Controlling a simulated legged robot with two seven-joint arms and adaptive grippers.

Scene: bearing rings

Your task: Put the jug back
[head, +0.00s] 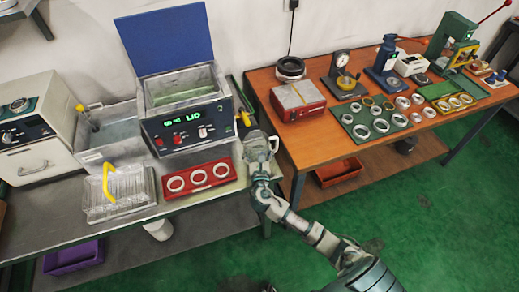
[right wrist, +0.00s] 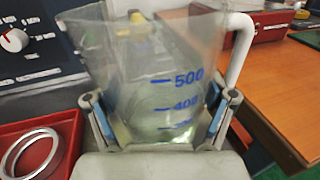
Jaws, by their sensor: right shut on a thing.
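The jug (right wrist: 175,75) is clear, with blue volume marks, a white handle on its right side and some pale liquid low inside. My right gripper (right wrist: 158,125) is shut on it, with a finger on each side of its lower part. In the head view the jug (head: 257,147) is in my right gripper (head: 262,165), at the right end of the grey bench, beside the bath with the blue lid (head: 166,38). What lies directly under the jug is hidden. My left gripper is not in view.
A red tray (head: 201,194) with three rings lies left of the jug, and a wire basket with a yellow handle (head: 107,184) farther left. A yellow-topped item (head: 245,118) stands behind the jug. The wooden table (head: 330,139) to the right carries several rings and tools.

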